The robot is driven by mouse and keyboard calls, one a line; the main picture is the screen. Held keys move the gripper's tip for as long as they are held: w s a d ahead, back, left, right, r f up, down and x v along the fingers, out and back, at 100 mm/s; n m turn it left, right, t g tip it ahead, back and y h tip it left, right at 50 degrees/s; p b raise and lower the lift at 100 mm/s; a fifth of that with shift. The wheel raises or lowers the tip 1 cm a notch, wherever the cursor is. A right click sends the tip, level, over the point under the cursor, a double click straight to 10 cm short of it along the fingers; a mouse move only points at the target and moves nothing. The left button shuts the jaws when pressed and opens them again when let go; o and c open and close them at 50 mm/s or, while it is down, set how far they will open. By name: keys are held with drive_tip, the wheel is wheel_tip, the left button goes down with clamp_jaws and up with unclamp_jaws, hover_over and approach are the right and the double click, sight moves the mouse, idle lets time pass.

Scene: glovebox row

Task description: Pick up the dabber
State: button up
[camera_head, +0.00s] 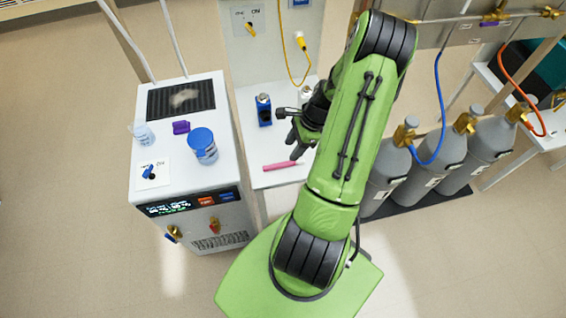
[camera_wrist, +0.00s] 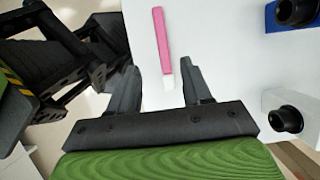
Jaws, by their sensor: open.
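A slim pink stick with a white tip, which looks to be the dabber (camera_head: 283,166), lies flat on the white bench top (camera_head: 246,130) near its front edge. In the wrist view the dabber (camera_wrist: 161,38) points toward my gripper (camera_wrist: 163,68), its white tip showing between the two spread fingers. My gripper (camera_head: 288,133) is open and empty, above the bench beside the dabber in the head view. I cannot tell how high the fingers are above it.
A blue item with a dark cap (camera_head: 263,108) and a small pale bottle (camera_head: 305,95) stand farther back on the bench. A white cabinet (camera_head: 212,95) with a blue-lidded jar (camera_head: 203,147) is at left. Grey gas cylinders (camera_head: 433,158) stand at right.

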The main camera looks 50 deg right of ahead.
sight(280, 164)
drive_tip(key=x, duration=0.9)
drive_tip(key=shift+w, duration=0.35)
drive_tip(key=shift+s, duration=0.1)
clamp_jaws()
